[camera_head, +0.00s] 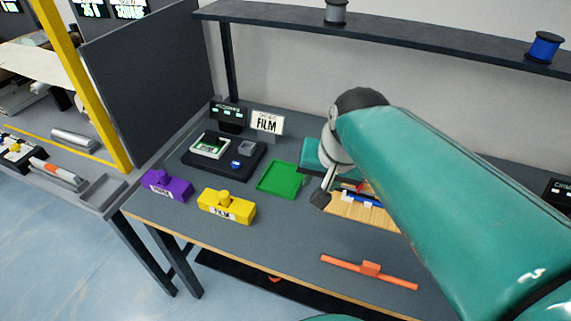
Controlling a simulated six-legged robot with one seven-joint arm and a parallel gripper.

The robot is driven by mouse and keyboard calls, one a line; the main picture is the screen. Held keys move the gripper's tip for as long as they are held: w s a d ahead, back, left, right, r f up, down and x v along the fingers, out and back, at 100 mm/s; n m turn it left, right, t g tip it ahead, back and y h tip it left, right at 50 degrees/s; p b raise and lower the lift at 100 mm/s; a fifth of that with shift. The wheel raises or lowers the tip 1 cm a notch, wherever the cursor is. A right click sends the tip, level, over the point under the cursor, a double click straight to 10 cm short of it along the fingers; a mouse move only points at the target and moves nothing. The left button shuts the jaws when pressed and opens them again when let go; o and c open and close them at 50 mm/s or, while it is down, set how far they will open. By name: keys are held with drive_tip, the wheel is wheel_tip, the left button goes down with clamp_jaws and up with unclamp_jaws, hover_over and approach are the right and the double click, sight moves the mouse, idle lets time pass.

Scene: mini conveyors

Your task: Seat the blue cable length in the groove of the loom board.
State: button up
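The loom board (352,211) is a light wooden board on the grey table, right of centre, and my arm covers its right part. A blue length (352,197), apparently the cable, lies along the board's far side with white pieces beside it. I cannot tell whether it sits in the groove or on top. A small red piece (361,187) shows just behind it. My gripper (322,199) is at the board's left end, with a dark fingertip pointing down near the table. The rest of the gripper is hidden, so its opening and any contact with the cable cannot be made out.
A green tray (281,179) lies left of the board. Yellow (227,206) and purple (167,185) knobbed blocks stand along the left front. An orange bar (370,268) lies near the front edge. A dark fixture (218,157) stands behind. A shelf (420,42) with spools runs above.

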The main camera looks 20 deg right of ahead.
drive_tip(key=s+a+n+t, duration=0.1)
drive_tip(key=s+a+n, duration=0.3)
drive_tip(key=a+n, duration=0.1)
drive_tip(key=shift+s+r+n, duration=0.15)
drive_tip(key=shift+s+n, duration=0.1)
drive_tip(key=shift+n, duration=0.15)
drive_tip(key=shift+d, duration=0.1)
idle(0.4)
